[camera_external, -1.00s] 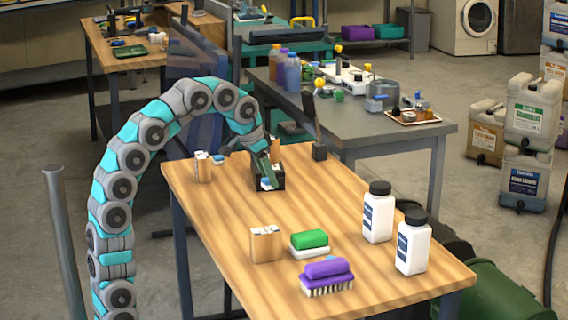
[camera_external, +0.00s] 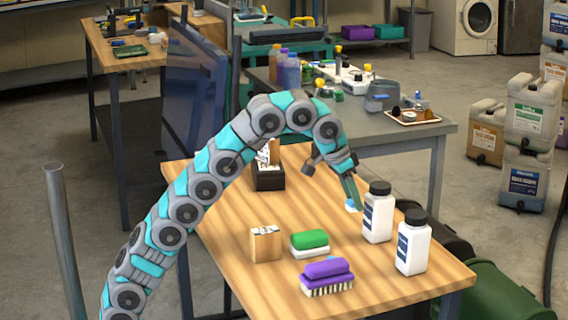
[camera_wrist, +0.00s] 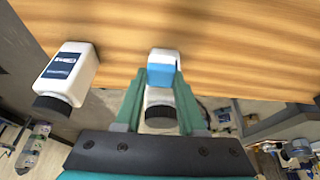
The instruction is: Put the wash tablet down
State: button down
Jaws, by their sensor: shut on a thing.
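My gripper (camera_external: 354,201) is low over the wooden table (camera_external: 220,232), just left of two white bottles. It is shut on the wash tablet (camera_external: 351,206), a small blue and white block. In the wrist view, the tablet (camera_wrist: 161,75) sits between the green fingertips of my gripper (camera_wrist: 159,80). The tablet is close to the tabletop; I cannot tell whether it touches. A black box (camera_external: 268,181) with pale contents stands at the table's far side.
White bottles with black caps (camera_external: 378,217) (camera_external: 412,249) stand close to my gripper's right. Bare wood lies between the black box and my gripper.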

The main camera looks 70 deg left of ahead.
aim_at(356, 245)
jog(key=shift+f, duration=4.95)
jog(key=shift+f, duration=0.15)
jog(key=c, duration=0.5)
grip_release()
jog(key=v, duration=1.2)
jog(key=shift+r, duration=0.25)
